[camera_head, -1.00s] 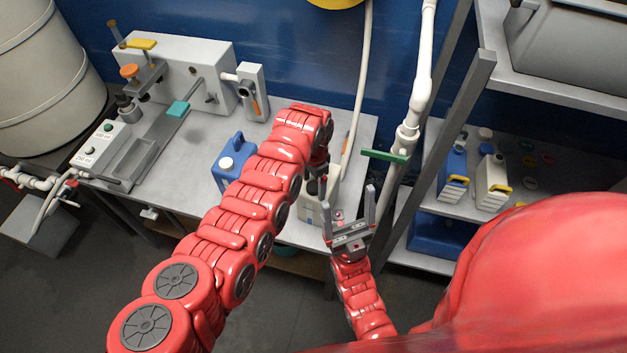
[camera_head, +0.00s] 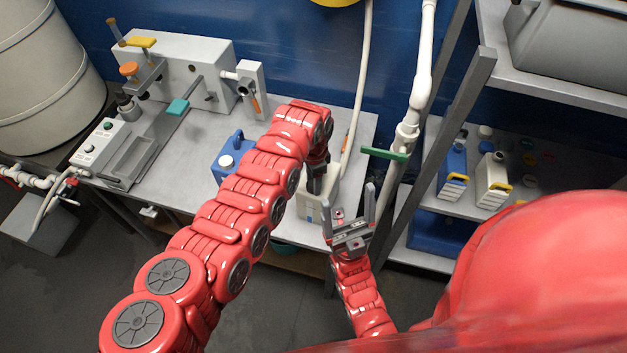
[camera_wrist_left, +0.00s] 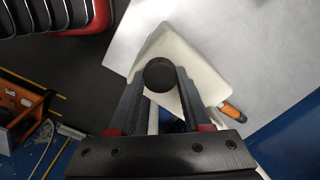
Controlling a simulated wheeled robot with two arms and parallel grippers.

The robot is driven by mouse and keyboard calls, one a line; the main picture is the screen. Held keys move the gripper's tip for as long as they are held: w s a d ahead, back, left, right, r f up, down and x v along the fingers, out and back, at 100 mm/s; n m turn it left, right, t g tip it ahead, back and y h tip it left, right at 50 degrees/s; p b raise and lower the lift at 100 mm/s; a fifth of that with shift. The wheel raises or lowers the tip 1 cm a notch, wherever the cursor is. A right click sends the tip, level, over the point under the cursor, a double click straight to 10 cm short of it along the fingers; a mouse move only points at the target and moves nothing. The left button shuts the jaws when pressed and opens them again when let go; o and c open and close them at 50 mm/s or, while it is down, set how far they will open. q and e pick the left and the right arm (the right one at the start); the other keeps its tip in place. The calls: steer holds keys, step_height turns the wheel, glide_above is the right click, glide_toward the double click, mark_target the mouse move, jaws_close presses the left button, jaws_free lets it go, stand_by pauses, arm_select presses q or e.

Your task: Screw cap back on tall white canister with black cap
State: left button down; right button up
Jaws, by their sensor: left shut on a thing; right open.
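The tall white canister (camera_head: 313,208) stands upright at the right end of the bench, partly hidden behind my left arm. It also shows in the left wrist view (camera_wrist_left: 205,68). The black cap (camera_wrist_left: 159,74) is between the fingertips of my left gripper (camera_wrist_left: 160,82), which is shut on it from above. The cap appears over the canister's top; I cannot tell whether it is seated on the neck. In the head view my left gripper (camera_head: 317,182) is over the canister. My right gripper (camera_head: 354,214) is open and empty, with fingers pointing up, beside the canister on the right.
A blue canister with a white cap (camera_head: 229,161) stands left of my left arm on the bench (camera_head: 205,135). A press-like machine (camera_head: 190,65) fills the bench's back left. A white pipe with a green handle (camera_head: 385,155) and a shelf (camera_head: 470,200) with canisters stand to the right.

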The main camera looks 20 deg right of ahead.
arm_select(q)
steer(key=m, duration=0.1)
steer(key=m+b, duration=0.1)
steer(key=m, duration=0.1)
steer(key=shift+a+f, duration=0.1)
steer(key=shift+f, duration=0.15)
steer(key=shift+w+r+m+b, duration=0.1)
steer(key=shift+m+b, duration=0.3)
steer(key=shift+b, duration=0.05)
steer(key=shift+r, duration=0.15)
steer(key=m+b, duration=0.3)
steer(key=b, duration=0.1)
steer(key=shift+f+m, duration=0.25)
steer(key=shift+m, duration=0.15)
steer(key=shift+m+b, duration=0.65)
steer(key=shift+m, duration=0.05)
steer(key=shift+r+m, duration=0.1)
steer(key=shift+m, duration=0.2)
steer(key=shift+r, duration=0.1)
